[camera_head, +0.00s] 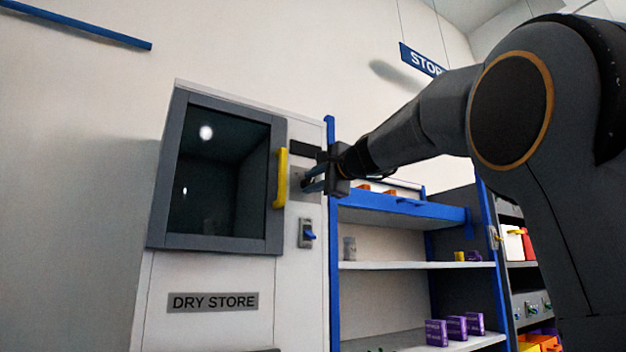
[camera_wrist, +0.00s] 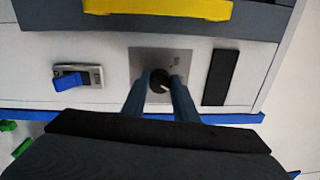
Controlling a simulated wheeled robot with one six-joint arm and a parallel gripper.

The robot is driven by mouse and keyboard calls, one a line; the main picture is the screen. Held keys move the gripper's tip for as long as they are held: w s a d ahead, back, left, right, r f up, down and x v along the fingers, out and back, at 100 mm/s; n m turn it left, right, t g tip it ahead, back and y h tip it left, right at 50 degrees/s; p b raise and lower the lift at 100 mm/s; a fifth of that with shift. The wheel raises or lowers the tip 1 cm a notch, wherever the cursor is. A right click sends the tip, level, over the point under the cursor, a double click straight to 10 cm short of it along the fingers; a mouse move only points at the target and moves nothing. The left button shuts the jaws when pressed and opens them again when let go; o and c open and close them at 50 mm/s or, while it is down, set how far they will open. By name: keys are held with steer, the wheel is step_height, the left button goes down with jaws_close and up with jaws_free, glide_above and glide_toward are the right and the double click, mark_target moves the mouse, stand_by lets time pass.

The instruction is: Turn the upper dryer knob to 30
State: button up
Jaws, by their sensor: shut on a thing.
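The dry store cabinet (camera_head: 260,321) stands left of centre in the head view, with its dark-windowed door shut. A black round knob (camera_wrist: 159,80) sits on a grey metal plate (camera_wrist: 144,58) on the cabinet front in the wrist view. My gripper (camera_wrist: 160,86) has a finger on each side of the knob and is shut on it. In the head view my gripper (camera_head: 308,184) reaches the plate right of the door and hides the knob. The white mark on the knob is small, and the number it points to is not readable.
The yellow door handle (camera_head: 281,178) is close beside the gripper. A blue switch (camera_head: 308,234) sits below the plate, and a black panel (camera_wrist: 220,77) is on its other side. Blue-framed shelves (camera_head: 415,266) with small boxes stand right of the cabinet.

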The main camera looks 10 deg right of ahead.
steer(key=shift+r+m+p, duration=0.1)
steer(key=shift+m+p, duration=0.6)
steer(key=shift+m, duration=1.3)
steer(key=o, duration=1.1)
steer(key=shift+c, duration=0.2)
steer(key=shift+s, duration=0.1)
steer(key=b+v, duration=0.3)
steer(key=v, duration=0.4)
steer(key=shift+s+d, duration=0.2)
steer(key=shift+s, duration=0.05)
